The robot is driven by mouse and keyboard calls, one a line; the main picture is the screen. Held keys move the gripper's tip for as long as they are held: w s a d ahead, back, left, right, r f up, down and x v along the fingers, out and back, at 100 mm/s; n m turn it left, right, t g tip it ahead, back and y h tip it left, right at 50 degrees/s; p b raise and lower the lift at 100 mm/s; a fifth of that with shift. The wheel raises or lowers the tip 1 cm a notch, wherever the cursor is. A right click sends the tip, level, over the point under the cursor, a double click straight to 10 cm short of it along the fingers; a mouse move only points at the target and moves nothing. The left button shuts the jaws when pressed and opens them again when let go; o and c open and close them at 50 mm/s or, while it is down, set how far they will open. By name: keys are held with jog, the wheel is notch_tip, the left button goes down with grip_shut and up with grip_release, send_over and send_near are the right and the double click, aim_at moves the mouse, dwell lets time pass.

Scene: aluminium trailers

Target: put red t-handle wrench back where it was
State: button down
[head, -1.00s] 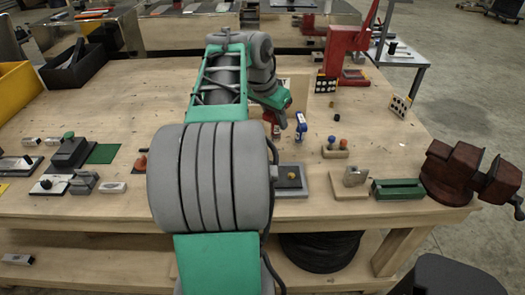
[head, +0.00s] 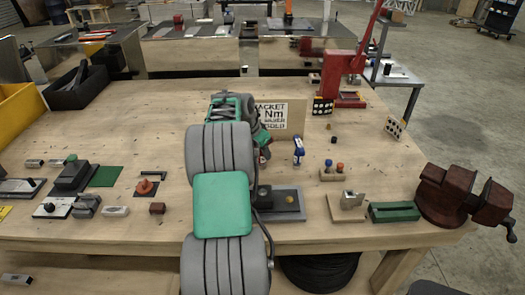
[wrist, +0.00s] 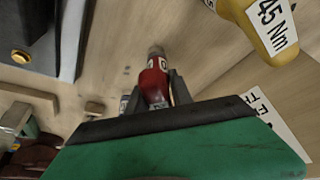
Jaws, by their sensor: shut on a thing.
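The red t-handle wrench (wrist: 153,82) shows in the wrist view as a red body with a white mark and a metallic end, between my gripper's two dark fingers. My gripper (wrist: 155,90) is shut on it. In the head view my gripper (head: 263,148) is above the middle of the wooden table, in front of the sign board, and a little red shows at it. My arm links hide part of the table there. I cannot tell whether the wrench touches the table.
A sign board (head: 279,118) stands behind my gripper. A blue-and-white item (head: 298,150) is close on the right. A grey plate (head: 280,204), a peg block (head: 333,174) and a red vise (head: 462,196) are also near. A yellow "45 Nm" item (wrist: 265,25) shows in the wrist view.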

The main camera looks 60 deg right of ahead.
jog(key=shift+f, duration=0.15)
jog(key=c, duration=1.1)
grip_release()
jog(key=shift+c, duration=0.2)
